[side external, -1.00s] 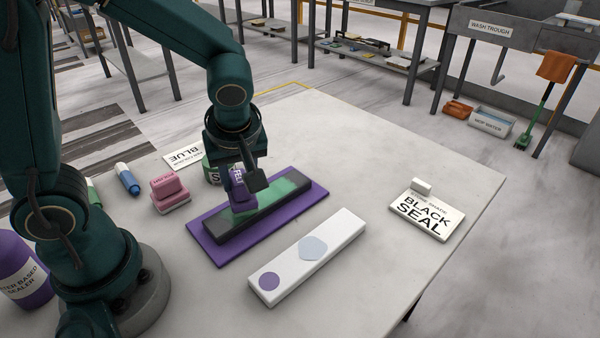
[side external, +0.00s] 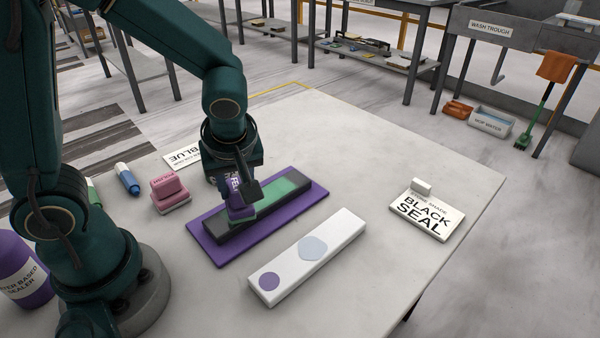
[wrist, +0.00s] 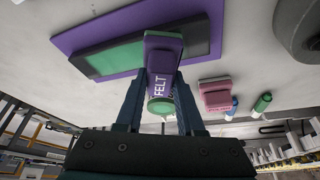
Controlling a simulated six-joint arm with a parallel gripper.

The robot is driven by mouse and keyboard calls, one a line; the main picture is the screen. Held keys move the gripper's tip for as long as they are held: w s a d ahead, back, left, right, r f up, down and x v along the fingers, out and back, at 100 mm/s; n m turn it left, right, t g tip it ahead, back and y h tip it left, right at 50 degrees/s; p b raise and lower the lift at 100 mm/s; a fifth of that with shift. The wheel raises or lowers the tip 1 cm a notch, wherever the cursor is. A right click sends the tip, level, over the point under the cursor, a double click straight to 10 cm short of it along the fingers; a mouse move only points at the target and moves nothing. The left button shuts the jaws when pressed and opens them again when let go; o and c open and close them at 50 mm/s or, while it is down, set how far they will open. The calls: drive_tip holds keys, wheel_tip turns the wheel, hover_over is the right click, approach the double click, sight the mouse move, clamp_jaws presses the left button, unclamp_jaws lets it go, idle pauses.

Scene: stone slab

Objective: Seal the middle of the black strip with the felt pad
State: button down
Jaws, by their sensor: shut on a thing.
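The black strip (side external: 222,230) lies on a purple mat (side external: 198,237). A green area (side external: 285,188) covers its middle stretch, with black showing at both ends; it also shows in the wrist view (wrist: 105,60). My gripper (side external: 240,192) is shut on the purple felt pad (side external: 237,207), over the left, nearer part of the strip. In the wrist view the pad (wrist: 163,62) is labelled FELT and sits between my fingers, hiding part of the strip. I cannot tell whether its underside touches the strip.
A white board (side external: 345,235) with purple and pale blue patches lies in front of the mat. A BLACK SEAL card (side external: 425,222) is at right. A pink block (side external: 168,194), blue bottle (side external: 128,180) and BLUE card (side external: 183,157) are at left.

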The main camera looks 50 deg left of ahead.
sight(239, 182)
drive_tip(key=shift+w+f, duration=0.25)
drive_tip(key=shift+w, duration=0.2)
drive_tip(key=shift+r, duration=3.05)
drive_tip(key=shift+r, duration=1.5)
drive_tip(key=shift+f, duration=0.1)
